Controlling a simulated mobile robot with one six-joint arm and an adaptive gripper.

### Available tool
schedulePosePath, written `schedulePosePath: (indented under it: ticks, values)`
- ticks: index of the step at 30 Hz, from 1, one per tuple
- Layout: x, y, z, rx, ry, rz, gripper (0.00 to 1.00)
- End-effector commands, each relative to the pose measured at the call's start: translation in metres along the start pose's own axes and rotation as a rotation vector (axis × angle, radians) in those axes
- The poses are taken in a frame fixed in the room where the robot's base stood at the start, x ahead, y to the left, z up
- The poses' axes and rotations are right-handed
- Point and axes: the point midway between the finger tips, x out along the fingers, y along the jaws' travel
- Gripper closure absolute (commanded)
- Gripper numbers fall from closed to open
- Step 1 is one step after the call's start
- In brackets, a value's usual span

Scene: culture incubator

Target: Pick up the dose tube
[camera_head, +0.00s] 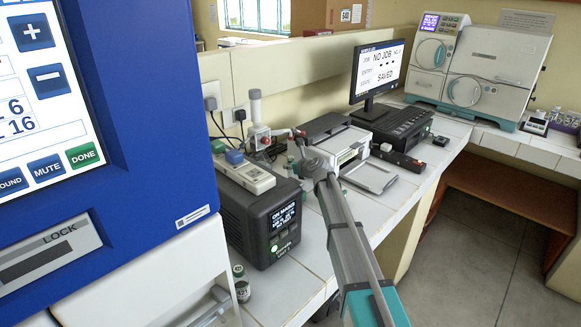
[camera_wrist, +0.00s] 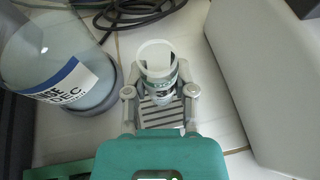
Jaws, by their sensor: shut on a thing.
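The dose tube is most likely the small clear tube (camera_wrist: 157,58) with a pale round rim and a dark-marked label in the wrist view. My gripper (camera_wrist: 160,93) is shut on it, with one finger on each side of its lower part. The tube stands roughly in line with my gripper over the white tiled counter. I cannot tell whether its base touches the counter. In the head view my arm reaches over the counter beside the printer, and the fingers and tube cannot be made out there.
A large clear labelled bottle (camera_wrist: 62,75) stands close on the left in the wrist view, with dark cables (camera_wrist: 135,12) behind. A pale casing (camera_wrist: 265,75) is close on the right. The head view shows a dark battery unit (camera_head: 262,220), a printer (camera_head: 345,150) and a small vial (camera_head: 241,284).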

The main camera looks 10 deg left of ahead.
Motion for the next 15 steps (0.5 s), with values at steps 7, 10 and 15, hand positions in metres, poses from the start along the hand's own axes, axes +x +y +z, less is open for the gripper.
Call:
schedulePosePath:
  ticks: [7, 10, 15]
  values:
    - [-0.039, -0.005, 0.023, 0.001, 0.000, -0.001, 0.98]
    - [-0.052, -0.008, 0.030, 0.000, 0.000, -0.002, 0.98]
    - [-0.077, -0.012, 0.040, 0.002, 0.000, -0.001, 0.98]
